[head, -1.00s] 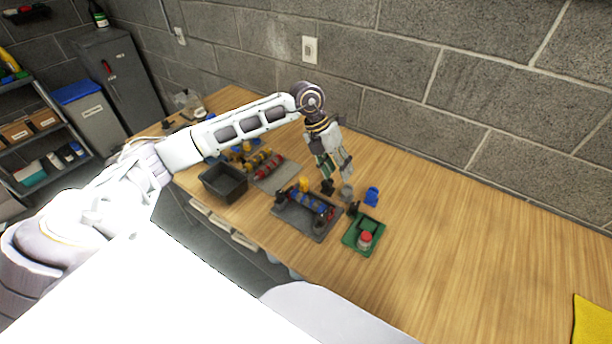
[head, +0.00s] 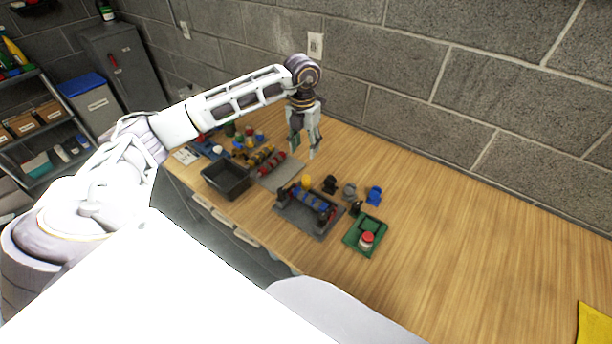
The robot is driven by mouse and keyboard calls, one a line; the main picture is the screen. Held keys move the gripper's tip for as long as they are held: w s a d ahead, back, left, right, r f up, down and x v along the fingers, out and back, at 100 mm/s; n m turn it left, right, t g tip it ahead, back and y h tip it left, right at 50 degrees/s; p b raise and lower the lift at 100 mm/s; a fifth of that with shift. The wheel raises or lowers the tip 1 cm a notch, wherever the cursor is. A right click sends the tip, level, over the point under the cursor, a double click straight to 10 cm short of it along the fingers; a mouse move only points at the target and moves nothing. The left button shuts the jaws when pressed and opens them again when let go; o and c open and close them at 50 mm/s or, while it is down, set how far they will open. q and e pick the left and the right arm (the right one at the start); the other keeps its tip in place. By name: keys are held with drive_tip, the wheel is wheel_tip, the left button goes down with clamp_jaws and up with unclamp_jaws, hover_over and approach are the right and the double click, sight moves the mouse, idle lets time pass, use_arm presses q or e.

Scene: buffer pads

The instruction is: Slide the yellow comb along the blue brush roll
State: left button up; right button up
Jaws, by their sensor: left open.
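The blue brush roll (head: 309,200) lies across a dark grey tray (head: 301,222) on the wooden table in the head view. A small yellow piece (head: 306,181), which looks like the comb, stands at the roll's upper left end. My left gripper (head: 302,150) is open and empty. It hangs fingers down, above and behind the tray in the picture, apart from the comb. My right gripper is not in view.
A green tray (head: 378,223) with a red-topped jar (head: 366,239) sits right of the grey tray. Small black, grey and blue (head: 374,195) pieces stand behind. A black bin (head: 226,180) and red and yellow rolls lie left.

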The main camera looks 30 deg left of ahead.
sight(306, 177)
use_arm(q)
drive_tip(key=shift+d+f+p, duration=0.2)
drive_tip(key=shift+f+p, duration=0.35)
drive_tip(key=shift+f, duration=6.2)
clamp_jaws()
